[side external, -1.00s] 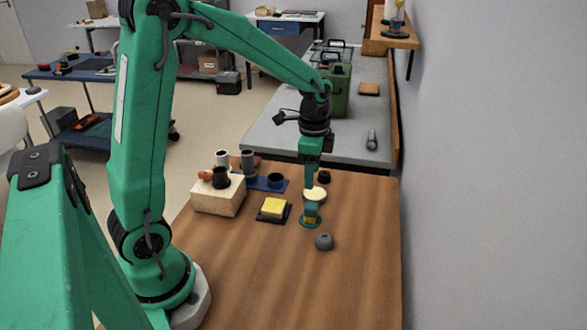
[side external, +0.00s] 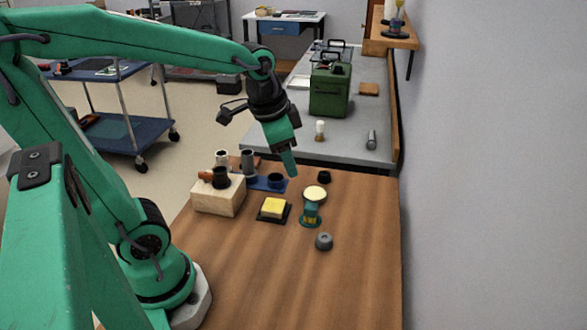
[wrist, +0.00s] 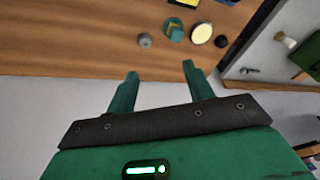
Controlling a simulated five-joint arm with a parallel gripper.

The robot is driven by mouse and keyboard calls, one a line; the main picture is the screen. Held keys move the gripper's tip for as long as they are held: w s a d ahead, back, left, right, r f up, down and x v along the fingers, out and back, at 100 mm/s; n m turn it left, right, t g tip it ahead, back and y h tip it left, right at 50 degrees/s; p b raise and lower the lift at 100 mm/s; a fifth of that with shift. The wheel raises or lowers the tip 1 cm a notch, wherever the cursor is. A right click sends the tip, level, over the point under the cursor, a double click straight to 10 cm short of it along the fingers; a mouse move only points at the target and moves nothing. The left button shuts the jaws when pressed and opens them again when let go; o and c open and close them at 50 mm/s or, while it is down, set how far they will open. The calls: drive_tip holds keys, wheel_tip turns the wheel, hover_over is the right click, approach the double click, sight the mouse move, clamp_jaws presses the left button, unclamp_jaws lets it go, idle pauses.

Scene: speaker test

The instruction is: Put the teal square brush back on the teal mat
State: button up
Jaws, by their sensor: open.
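The teal square brush (side external: 311,209) stands upright on the round teal mat (side external: 319,223), towards the right of the wooden table. Some yellow shows low on it. In the wrist view the brush (wrist: 173,29) is small, near the top edge. My gripper (side external: 292,172) is up and to the left of the brush in the side view, clear of it. In the wrist view its two fingers (wrist: 160,70) are apart with nothing between them.
A yellow block on a black mat (side external: 260,219) lies left of the brush. A cream disc (side external: 315,192) is just behind it, a grey knob (side external: 324,241) in front. A wooden block (side external: 218,196) stands farther left. The table's front is clear.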

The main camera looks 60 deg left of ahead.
drive_tip(key=s+d+r+n+t, duration=0.1)
drive_tip(key=s+n+t, duration=0.1)
drive_tip(key=s, duration=0.5)
drive_tip(key=shift+d+r+n, duration=0.4)
drive_tip(key=shift+n, duration=0.5)
